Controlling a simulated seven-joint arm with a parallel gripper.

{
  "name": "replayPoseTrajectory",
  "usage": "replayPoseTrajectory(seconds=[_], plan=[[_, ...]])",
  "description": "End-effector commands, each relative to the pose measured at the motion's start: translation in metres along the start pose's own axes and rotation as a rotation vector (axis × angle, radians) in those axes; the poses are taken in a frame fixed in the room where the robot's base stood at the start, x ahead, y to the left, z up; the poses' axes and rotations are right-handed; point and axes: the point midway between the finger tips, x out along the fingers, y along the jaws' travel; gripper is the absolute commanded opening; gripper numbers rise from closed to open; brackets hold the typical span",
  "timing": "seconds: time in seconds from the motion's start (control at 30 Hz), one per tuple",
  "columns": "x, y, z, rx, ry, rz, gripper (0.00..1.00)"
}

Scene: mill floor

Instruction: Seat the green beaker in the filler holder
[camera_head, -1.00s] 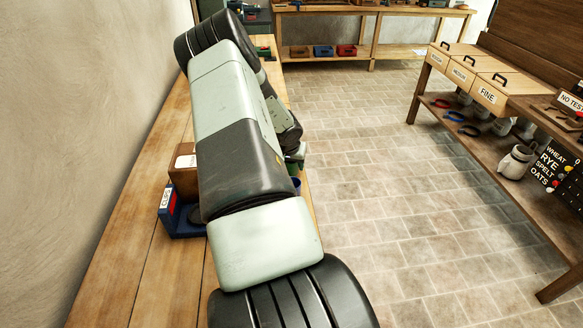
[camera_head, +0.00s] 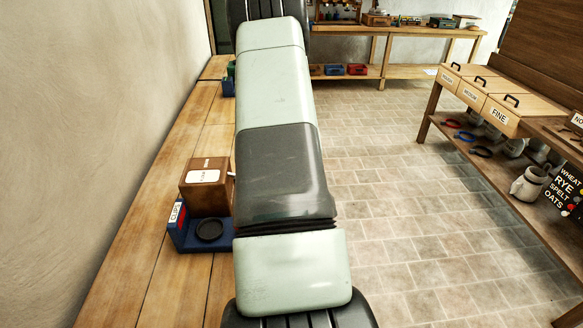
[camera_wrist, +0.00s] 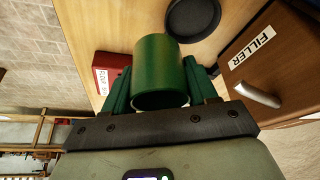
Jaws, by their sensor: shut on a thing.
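The green beaker (camera_wrist: 160,70) is between the two green fingers of my gripper (camera_wrist: 160,88) in the wrist view, and the gripper is shut on it. A brown box labelled FILLER (camera_wrist: 275,60), with a metal spout or lever, stands to the right of the beaker. A black round dish (camera_wrist: 192,17) on wood lies beyond the beaker, beside the box; the beaker appears apart from it. In the head view my arm hides the gripper and beaker. A brown box with a white label (camera_head: 207,205) and a dark round piece (camera_head: 210,231) show left of the arm.
A red labelled block (camera_wrist: 103,62) is left of the beaker. A bench with drawers (camera_head: 478,97) stands right, across open floor.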

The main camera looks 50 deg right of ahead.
Motion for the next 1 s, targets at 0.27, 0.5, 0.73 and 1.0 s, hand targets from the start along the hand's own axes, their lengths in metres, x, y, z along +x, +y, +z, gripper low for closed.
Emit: replayPoseTrajectory(seconds=[0.27,0.5,0.73,1.0], plan=[[0.003,-0.051,-0.013,-0.441,0.000,-0.180,0.23],[0.017,-0.055,-0.007,-0.472,-0.002,-0.196,0.23],[0.039,-0.055,0.002,-0.471,-0.002,-0.195,0.23],[0.054,-0.054,0.008,-0.469,-0.001,-0.192,0.23]])
